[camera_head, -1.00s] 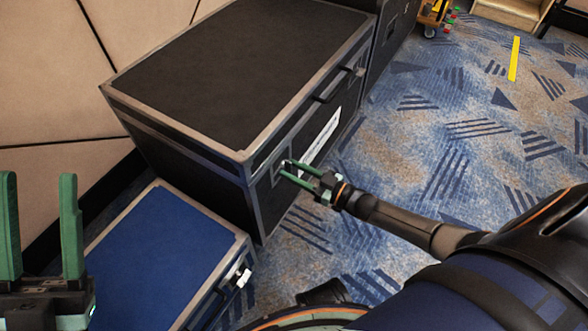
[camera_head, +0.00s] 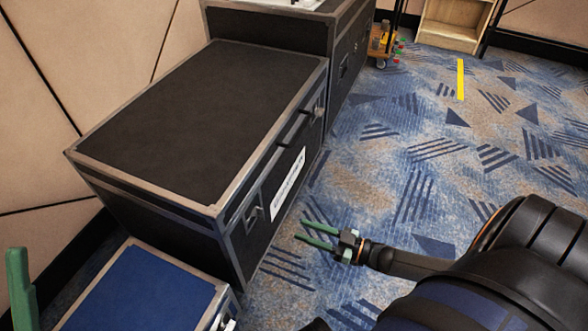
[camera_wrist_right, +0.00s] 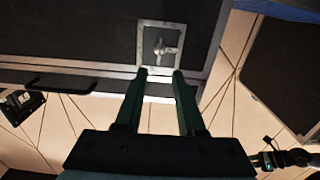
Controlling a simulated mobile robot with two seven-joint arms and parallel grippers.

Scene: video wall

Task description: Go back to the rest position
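My right gripper (camera_head: 318,235) is open and empty, with its green fingers apart, in the head view. It is in the air to the right of the large black case (camera_head: 200,120), clear of its front side. In the right wrist view the two green fingers (camera_wrist_right: 160,75) point toward the case's silver latch (camera_wrist_right: 160,42), with nothing between them. Of my left gripper, only one green finger (camera_head: 20,290) shows at the lower left edge of the head view. The other finger is out of the picture.
A blue case (camera_head: 140,295) stands in front of the black case. Another black case (camera_head: 270,30) stands behind it. A small wooden cart (camera_head: 383,42) and a wooden shelf (camera_head: 455,22) are at the back. The patterned carpet (camera_head: 400,150) on the right is open.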

